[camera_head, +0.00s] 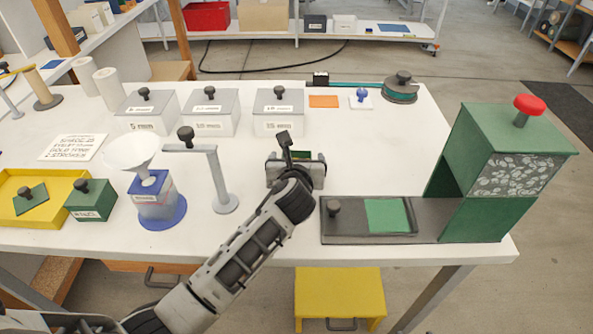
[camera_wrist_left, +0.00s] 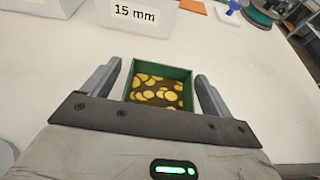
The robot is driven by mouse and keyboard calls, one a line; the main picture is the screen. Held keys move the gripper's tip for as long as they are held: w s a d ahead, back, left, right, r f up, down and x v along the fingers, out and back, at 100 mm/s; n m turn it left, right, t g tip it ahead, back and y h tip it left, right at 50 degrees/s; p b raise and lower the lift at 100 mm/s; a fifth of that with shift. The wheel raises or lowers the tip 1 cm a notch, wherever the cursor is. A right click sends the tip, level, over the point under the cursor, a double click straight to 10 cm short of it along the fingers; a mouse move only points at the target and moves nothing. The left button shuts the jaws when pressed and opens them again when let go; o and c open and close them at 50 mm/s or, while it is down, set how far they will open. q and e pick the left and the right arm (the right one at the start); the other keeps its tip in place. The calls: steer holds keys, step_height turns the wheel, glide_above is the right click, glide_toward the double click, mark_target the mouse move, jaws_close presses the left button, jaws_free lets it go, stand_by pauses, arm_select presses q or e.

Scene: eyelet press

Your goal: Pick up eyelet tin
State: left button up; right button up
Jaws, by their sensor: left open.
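The eyelet tin is an open green box holding many gold eyelets. It shows in the left wrist view (camera_wrist_left: 160,92) between the two fingers of my left gripper (camera_wrist_left: 157,73). The fingers stand open on either side of it, with a visible gap on each side. In the head view, only a small green part of the tin (camera_head: 303,156) shows behind my left gripper (camera_head: 296,164), which hides the rest. My right gripper is in neither view.
Grey lidded boxes (camera_head: 278,112) stand behind the gripper. The green press (camera_head: 490,170) with a red knob and its dark base plate (camera_head: 365,237) are to the right. A grey post (camera_head: 220,180) and a white funnel (camera_head: 132,151) on a blue-based jar stand left.

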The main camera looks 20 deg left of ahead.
arm_select(q)
steer(key=c, duration=1.2)
steer(key=shift+r, duration=0.15)
